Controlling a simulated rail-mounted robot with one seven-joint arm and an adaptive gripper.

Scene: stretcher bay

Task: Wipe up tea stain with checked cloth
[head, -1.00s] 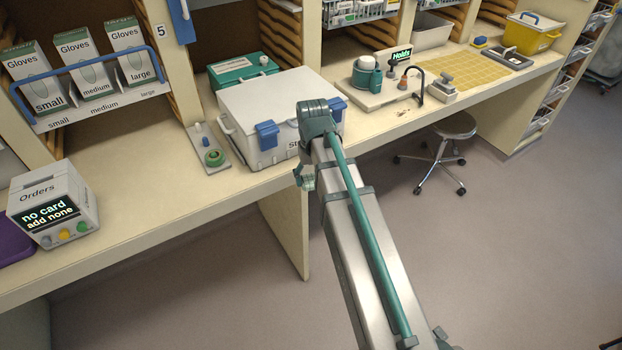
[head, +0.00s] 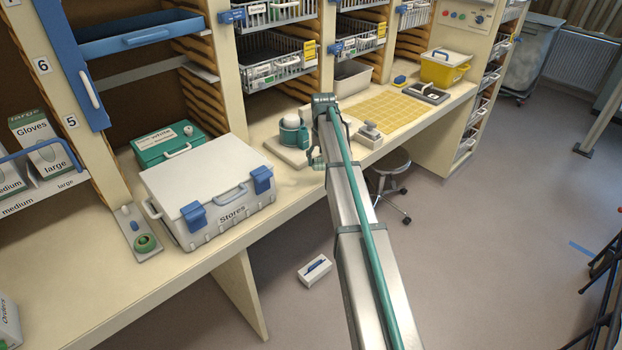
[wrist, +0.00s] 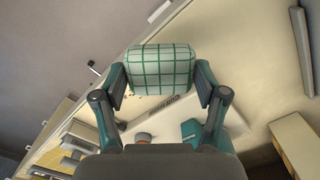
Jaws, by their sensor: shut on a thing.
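In the wrist view my gripper (wrist: 160,85) is shut on the checked cloth (wrist: 160,62), a white pad with green lines held between the two fingers. The cloth appears to be above the pale counter (wrist: 235,45). A few small brown specks, possibly the tea stain (wrist: 139,97), show just below the cloth's edge. I cannot tell whether the cloth touches the counter. In the head view my arm crosses the counter's right part and hides the stain's area.
A grey-handled block (head: 369,134) and yellow mat (head: 390,110) lie to the right. The Stores box (head: 208,180) fills the counter's middle. A stool (head: 390,165) and small white box (head: 315,270) are below.

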